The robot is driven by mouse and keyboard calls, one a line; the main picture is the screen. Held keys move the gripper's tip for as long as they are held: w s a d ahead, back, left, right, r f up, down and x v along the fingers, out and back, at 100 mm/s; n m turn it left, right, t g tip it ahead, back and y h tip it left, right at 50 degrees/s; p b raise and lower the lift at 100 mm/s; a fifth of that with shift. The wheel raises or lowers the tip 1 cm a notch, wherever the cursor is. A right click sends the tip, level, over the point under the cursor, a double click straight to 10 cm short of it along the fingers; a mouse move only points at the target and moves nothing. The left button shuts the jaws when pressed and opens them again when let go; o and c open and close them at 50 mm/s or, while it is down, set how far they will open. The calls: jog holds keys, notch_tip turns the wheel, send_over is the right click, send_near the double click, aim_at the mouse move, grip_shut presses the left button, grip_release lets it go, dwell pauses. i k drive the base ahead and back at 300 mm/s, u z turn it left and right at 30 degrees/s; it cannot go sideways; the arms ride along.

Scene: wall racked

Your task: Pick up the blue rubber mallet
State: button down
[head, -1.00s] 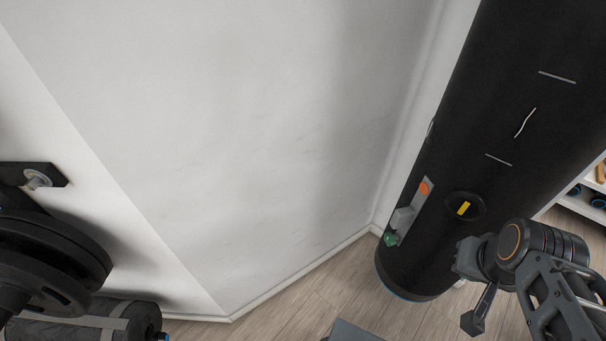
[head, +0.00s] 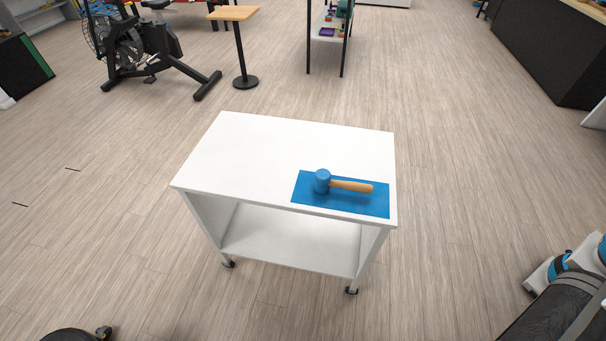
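The blue rubber mallet (head: 349,186) lies on its side on a blue mat (head: 376,207). Its blue head (head: 322,181) is at the left and its wooden handle points right. The mat lies at the front right of the top of a white wheeled cart (head: 245,152). My gripper is not in view, so whether it is open or shut does not show. Nothing covers the mallet.
The cart has an open lower shelf (head: 285,243) and small casters. Wooden floor around it is free. An exercise bike (head: 140,50) and a small round-based table (head: 238,14) stand behind left. A dark rolled thing (head: 555,305) lies at the lower right.

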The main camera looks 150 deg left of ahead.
aim_at(323, 182)
jog(key=u, duration=4.55)
jog(key=k, duration=0.5)
jog(key=z, duration=0.65)
jog(key=i, duration=0.75)
jog(key=u, duration=0.65)
jog(key=i, duration=0.45)
jog(key=u, duration=0.45)
